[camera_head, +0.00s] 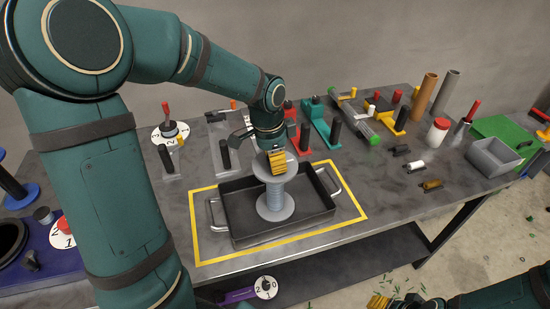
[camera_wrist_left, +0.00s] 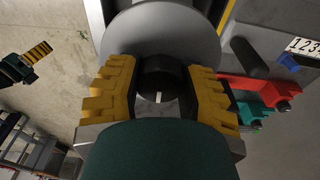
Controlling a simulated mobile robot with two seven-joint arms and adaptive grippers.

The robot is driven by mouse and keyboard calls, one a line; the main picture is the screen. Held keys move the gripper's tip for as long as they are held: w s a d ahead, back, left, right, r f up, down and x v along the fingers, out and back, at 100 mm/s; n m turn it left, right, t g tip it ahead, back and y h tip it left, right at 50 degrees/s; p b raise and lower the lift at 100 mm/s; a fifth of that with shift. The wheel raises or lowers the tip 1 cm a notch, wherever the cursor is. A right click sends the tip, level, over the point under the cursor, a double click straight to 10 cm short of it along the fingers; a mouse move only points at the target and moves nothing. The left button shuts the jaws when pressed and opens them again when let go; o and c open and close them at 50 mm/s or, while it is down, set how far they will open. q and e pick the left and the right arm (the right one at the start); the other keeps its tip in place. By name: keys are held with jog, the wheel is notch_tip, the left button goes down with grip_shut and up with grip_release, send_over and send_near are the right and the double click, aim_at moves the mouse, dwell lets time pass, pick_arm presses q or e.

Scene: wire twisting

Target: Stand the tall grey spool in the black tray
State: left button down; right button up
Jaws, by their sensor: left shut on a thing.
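The tall grey spool (camera_head: 274,199) is upright, with its lower flange within the outline of the black tray (camera_head: 240,235). I cannot tell whether it touches the tray floor. My left gripper (camera_head: 277,161) is at the spool's top, shut on it. In the left wrist view the yellow fingers (camera_wrist_left: 160,92) stand either side of a dark round piece at the spool's top, and the grey flange (camera_wrist_left: 160,30) shows beyond them. My right gripper (camera_head: 378,302) is at the bottom edge, mostly cut off; it also shows in the left wrist view (camera_wrist_left: 38,50), its opening unclear.
A yellow outline (camera_head: 345,187) surrounds the tray, which has metal handles. Red (camera_head: 303,138) and green (camera_head: 318,122) holders stand behind it. A grey bin (camera_head: 493,158) and a white jar with a red lid (camera_head: 437,132) stand at right.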

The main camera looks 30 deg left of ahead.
pick_arm(q)
jog(key=c, duration=0.6)
grip_release()
jog(key=shift+f, duration=0.1)
jog(key=shift+r, duration=0.25)
jog(key=r, duration=0.4)
jog(key=r+p, duration=0.1)
jog(key=r, duration=0.3)
jog(key=s+a+r+p, duration=0.1)
jog(key=r, duration=0.2)
jog(key=shift+r, duration=0.4)
